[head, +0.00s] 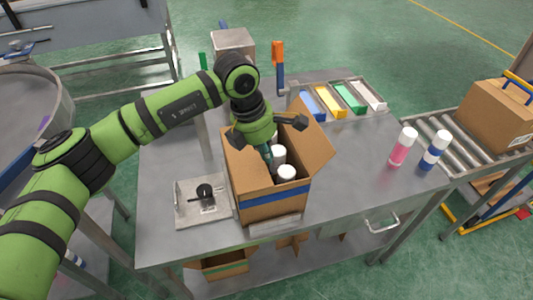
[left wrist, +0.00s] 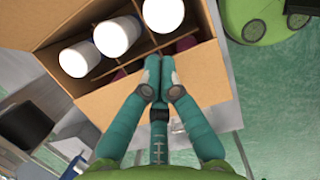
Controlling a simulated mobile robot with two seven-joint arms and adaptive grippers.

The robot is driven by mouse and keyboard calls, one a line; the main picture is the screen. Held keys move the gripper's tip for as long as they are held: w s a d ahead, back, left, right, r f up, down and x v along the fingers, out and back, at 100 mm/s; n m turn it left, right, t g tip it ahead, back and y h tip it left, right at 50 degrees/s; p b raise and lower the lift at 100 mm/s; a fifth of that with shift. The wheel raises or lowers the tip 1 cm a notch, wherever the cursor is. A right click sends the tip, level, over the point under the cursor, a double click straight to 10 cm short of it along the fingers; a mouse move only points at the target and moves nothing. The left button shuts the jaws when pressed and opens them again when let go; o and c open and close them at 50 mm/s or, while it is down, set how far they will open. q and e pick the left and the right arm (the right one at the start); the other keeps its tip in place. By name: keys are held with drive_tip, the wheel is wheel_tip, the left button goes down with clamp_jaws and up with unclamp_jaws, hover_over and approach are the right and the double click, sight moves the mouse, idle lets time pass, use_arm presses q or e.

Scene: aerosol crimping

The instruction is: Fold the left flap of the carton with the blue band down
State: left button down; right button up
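The carton with the blue band (head: 262,207) stands upright on the metal table, its top partly open. Its left flap (head: 243,168) appears to lean inward over the left part of the opening; the arm partly hides it. In the left wrist view a tan panel (left wrist: 105,103), seemingly this flap, lies beneath the fingers. White-capped cans (head: 287,173) stand inside between dividers, also in the left wrist view (left wrist: 117,36). My left gripper (left wrist: 153,72) has its fingers together, empty, with the tips at the panel's inner edge; contact is unclear. My right gripper is out of view.
The carton's right flap (head: 317,148) stands open outward. A small fixture plate (head: 203,213) is left of the carton. Coloured bins (head: 330,101) stand behind it. A pink can (head: 400,152) and a blue-banded can (head: 434,152) stand right, near a roller conveyor (head: 455,140).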

use_arm(q)
wheel_tip(320, 180, up, 3)
drive_tip(key=shift+w+r+p, duration=0.1)
drive_tip(key=shift+p, duration=0.45)
drive_tip(key=d+b+v, duration=0.2)
drive_tip(key=b+v, duration=0.1)
drive_tip(key=v, duration=0.7)
drive_tip(key=shift+w+d+r, duration=0.2)
drive_tip(key=shift+r, duration=0.15)
